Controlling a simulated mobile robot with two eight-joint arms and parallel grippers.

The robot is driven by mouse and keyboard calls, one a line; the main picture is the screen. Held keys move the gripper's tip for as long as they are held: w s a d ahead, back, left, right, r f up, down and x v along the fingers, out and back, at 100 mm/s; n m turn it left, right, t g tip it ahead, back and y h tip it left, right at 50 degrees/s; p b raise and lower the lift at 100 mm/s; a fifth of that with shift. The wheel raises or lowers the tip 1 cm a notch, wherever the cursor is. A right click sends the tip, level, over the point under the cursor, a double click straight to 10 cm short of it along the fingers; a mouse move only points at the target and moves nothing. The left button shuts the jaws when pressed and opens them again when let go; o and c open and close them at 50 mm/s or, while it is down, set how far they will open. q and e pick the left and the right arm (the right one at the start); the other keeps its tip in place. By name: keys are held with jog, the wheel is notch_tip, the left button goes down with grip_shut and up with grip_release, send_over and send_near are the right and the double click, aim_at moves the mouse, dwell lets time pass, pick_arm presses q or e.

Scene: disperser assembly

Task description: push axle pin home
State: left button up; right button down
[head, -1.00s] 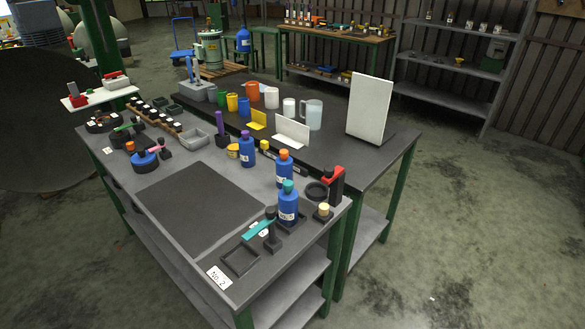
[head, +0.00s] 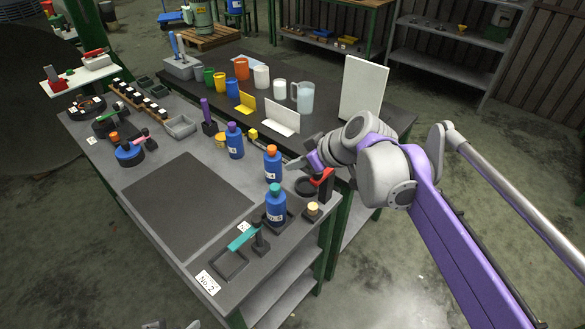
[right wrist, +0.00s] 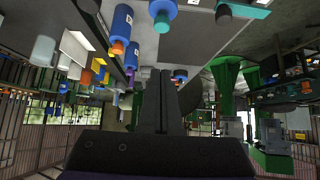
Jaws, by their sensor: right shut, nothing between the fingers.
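I cannot pick out the axle pin for certain. A teal lever (head: 242,238) sits on a black post (head: 260,243) at the front right of the near table. A short beige cylinder (head: 312,208) stands on a small dark block beside a red-topped black stand (head: 325,190). My right gripper (head: 297,166) is above the table's right edge, near the orange-capped blue bottle. In the right wrist view its dark fingers (right wrist: 155,100) are together and empty, with bottles appearing upside down beyond them. My left gripper does not clearly show.
A teal-capped blue bottle (head: 276,206), an orange-capped one (head: 272,165) and a purple-capped one (head: 235,143) stand along the table's right side. A white panel (head: 362,90) stands on the far table. The dark mat (head: 188,205) is clear.

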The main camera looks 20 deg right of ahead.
send_over(280, 200)
notch_tip(280, 200, down, 6)
jog(key=r, duration=0.1)
notch_tip(280, 200, down, 4)
jog(key=shift+r, duration=0.1)
jog(key=shift+f+b, duration=0.3)
jog(key=shift+f, duration=0.2)
